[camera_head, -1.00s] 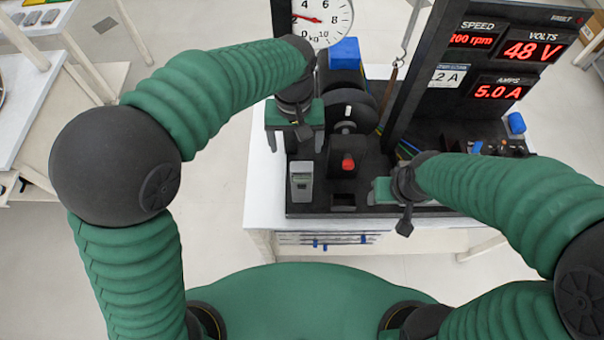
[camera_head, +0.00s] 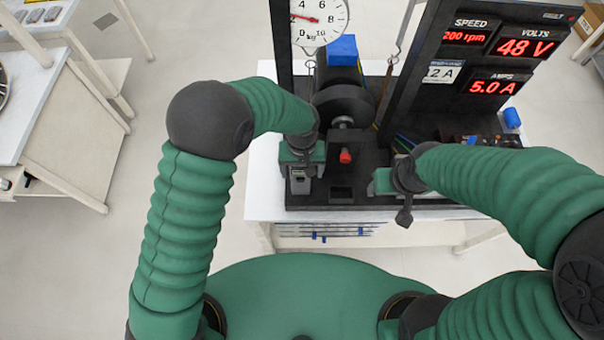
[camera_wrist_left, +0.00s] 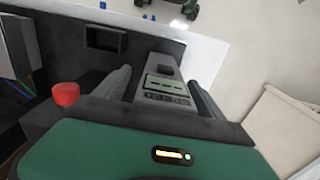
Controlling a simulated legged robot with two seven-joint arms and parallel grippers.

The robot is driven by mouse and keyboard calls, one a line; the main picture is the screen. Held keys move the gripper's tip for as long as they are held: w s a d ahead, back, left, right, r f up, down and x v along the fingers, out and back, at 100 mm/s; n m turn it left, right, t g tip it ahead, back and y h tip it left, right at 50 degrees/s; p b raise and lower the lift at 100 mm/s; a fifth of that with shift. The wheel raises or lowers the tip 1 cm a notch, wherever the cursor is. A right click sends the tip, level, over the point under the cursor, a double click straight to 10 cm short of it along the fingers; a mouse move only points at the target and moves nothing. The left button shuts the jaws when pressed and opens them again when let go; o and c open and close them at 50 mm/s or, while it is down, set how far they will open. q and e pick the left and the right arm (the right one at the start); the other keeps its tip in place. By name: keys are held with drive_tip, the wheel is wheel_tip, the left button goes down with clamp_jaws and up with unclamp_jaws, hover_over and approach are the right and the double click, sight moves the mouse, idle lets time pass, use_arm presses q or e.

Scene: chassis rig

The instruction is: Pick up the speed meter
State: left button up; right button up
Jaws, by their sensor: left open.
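The speed meter, a small grey handheld device with a display and keys (camera_head: 299,186), stands at the front left of the black rig base. My left gripper (camera_head: 303,168) is directly over it and hides its upper part in the head view. In the left wrist view the meter (camera_wrist_left: 166,88) shows between the two fingers of the open left gripper (camera_wrist_left: 159,80), with a gap visible at least on the right side. My right gripper (camera_head: 384,182) is at the right front of the rig; its fingers are not clear.
A red knob (camera_head: 345,156) on a black block is just right of the left gripper. A black wheel (camera_head: 344,103), a dial scale (camera_head: 320,18) and a display panel (camera_head: 490,55) stand behind. The white table's left strip (camera_head: 264,180) is clear.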

use_arm(q)
drive_tip(key=shift+w+a+f, duration=0.1)
drive_tip(key=shift+w+f, duration=0.1)
drive_tip(key=shift+s+a+r, duration=0.1)
drive_tip(key=shift+a, duration=0.05)
drive_tip(key=c, duration=1.7)
drive_tip(key=shift+r, duration=0.1)
drive_tip(key=shift+r, duration=0.2)
drive_tip(key=s+r+b, duration=0.1)
drive_tip(key=s, duration=0.4)
drive_tip(key=s+r+b, duration=0.2)
drive_tip(key=s, duration=0.3)
drive_tip(key=s+r+b, duration=0.1)
drive_tip(key=s, duration=0.5)
drive_tip(key=shift+r+b, duration=0.2)
drive_tip(key=shift+b, duration=0.15)
drive_tip(key=shift+w, duration=0.1)
